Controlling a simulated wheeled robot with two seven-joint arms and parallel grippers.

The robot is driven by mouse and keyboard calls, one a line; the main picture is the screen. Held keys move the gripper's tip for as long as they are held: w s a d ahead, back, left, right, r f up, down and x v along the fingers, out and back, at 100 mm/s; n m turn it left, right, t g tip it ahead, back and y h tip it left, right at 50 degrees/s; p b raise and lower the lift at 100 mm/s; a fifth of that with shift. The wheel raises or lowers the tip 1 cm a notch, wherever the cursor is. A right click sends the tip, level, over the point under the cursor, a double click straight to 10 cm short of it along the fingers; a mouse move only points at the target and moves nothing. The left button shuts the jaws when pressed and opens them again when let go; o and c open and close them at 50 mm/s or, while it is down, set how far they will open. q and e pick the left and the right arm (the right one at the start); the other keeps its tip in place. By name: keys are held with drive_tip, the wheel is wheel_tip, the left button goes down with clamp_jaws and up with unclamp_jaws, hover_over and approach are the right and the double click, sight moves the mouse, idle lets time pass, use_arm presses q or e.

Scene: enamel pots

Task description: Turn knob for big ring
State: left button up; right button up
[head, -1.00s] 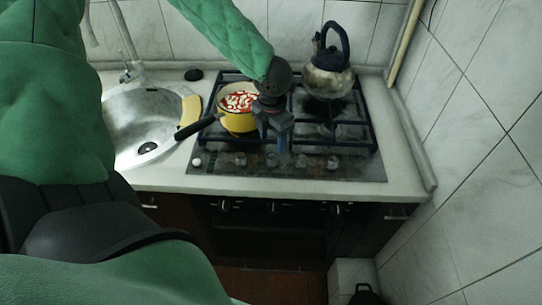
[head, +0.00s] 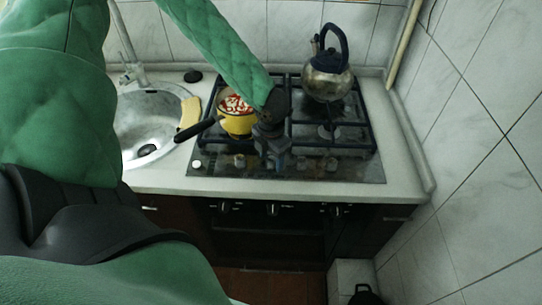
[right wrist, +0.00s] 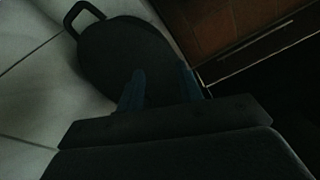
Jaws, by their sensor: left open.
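The gas hob (head: 360,172) has a row of knobs along its front panel. A pale knob (head: 197,164) is at the left end. Another knob (head: 240,161) is left of my left gripper, and two more (head: 302,163) are right of it. My left gripper (head: 274,163) is open, pointing down at the middle of the row. It hides the panel there, and I cannot tell whether it touches a knob. My right gripper (right wrist: 160,90) shows in the right wrist view with its fingers apart and nothing visible held. It is not visible in the head view.
A yellow pot (head: 238,122) with red and white contents stands on the left burners, its dark handle (head: 198,128) reaching over the counter. A kettle (head: 327,80) is at the back right. A sink (head: 125,140) is at left. A dark object with a handle (right wrist: 130,50) lies beyond my right gripper.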

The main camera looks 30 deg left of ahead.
drive_tip(key=shift+w, duration=0.1)
use_arm(q)
drive_tip(key=c, duration=1)
use_arm(e)
drive_tip(key=shift+w, duration=0.1)
